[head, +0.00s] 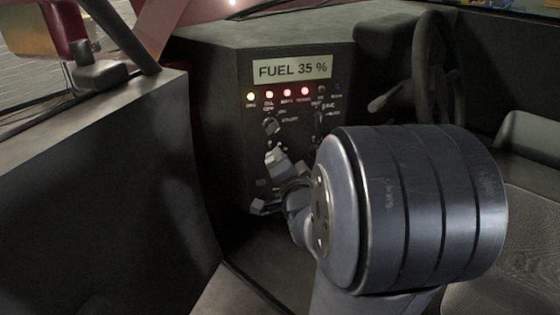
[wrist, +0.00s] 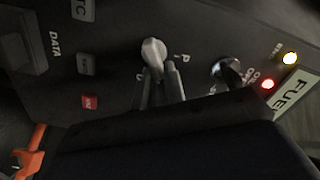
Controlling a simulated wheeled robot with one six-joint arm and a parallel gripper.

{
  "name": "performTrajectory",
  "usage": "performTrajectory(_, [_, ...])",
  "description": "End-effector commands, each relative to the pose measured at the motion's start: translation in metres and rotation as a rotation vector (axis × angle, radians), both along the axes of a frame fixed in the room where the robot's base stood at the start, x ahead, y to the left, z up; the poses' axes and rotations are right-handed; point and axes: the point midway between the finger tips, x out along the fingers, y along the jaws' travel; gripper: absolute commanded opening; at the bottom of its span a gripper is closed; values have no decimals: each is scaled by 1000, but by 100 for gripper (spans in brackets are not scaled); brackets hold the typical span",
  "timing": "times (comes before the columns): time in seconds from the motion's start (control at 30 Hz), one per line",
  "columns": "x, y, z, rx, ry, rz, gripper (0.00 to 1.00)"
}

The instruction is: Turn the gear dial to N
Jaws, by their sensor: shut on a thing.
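The gear dial (wrist: 153,49) is a silvery knob on the dark dashboard panel, seen in the middle of the wrist view. A letter P is marked just to its right there. My gripper (wrist: 161,84) has its two grey fingers on the dial, shut on it. In the head view my gripper (head: 280,166) is at the panel below the start switch, and it and my arm hide most of the dial. The other gear letters are hidden or too blurred to read, so the dial's exact setting cannot be told.
A start switch (head: 271,126) sits above the dial, with a row of lit lamps (head: 287,93) and a FUEL 35 % display (head: 293,69) higher up. A red button (wrist: 89,102) is nearby. A steering wheel (head: 433,70) stands at right. A dark door panel (head: 110,195) stands at left.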

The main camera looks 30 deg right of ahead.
Motion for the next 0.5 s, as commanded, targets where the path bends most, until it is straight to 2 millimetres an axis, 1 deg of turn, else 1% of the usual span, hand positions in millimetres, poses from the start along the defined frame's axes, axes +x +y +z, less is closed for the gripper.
performTrajectory(0.03, [-1,0,-5,31,1,1,0])
performTrajectory(0.2, [-1,0,-6,118,-22,2,0])
performTrajectory(0.5, [-1,0,-7,195,-43,3,0])
